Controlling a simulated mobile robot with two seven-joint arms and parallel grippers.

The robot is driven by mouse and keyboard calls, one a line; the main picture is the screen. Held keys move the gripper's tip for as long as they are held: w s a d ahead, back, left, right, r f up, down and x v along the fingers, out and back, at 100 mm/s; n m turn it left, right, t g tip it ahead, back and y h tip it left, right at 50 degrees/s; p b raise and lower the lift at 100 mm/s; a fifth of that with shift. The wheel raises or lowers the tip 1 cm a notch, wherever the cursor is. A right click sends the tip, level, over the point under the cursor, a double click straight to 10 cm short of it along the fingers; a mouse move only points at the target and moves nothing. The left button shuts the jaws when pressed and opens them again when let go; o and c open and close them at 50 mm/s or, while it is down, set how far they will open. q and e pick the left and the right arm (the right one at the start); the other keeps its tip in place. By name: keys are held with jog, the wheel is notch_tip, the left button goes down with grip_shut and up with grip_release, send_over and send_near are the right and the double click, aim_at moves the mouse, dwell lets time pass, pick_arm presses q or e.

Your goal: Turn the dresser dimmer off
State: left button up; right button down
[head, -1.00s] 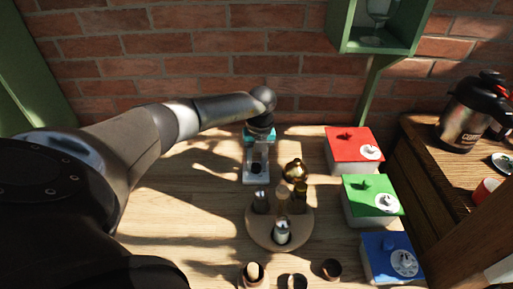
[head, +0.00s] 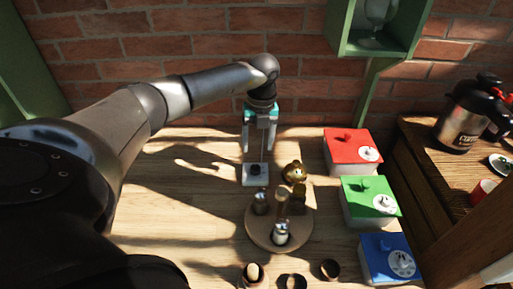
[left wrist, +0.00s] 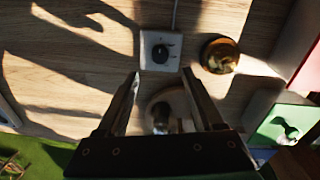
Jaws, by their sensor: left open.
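The dimmer (head: 255,172) is a small white plate with a black round knob, lying on the wooden table near the back middle. It also shows in the left wrist view (left wrist: 160,50), just past the fingertips, with a thin cord running from its far edge. My left gripper (head: 262,150) points down above and slightly behind the dimmer in the head view. In the left wrist view its fingers (left wrist: 160,74) are apart with nothing held between them. They look clear of the knob. The knob's exact setting is too small to read. My right gripper is not in view.
A round wooden tray (head: 255,236) with shakers and a gold bear-like figure (head: 295,172) stand close to the dimmer. Red (head: 348,152), green (head: 370,200) and blue (head: 390,257) boxes line the right side. A brick wall is behind. The left tabletop is clear.

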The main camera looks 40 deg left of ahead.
pick_arm(q)
notch_tip(320, 180, up, 7)
jog(key=shift+w, duration=0.15)
jog(key=shift+d+f, duration=0.15)
dwell(0.5)
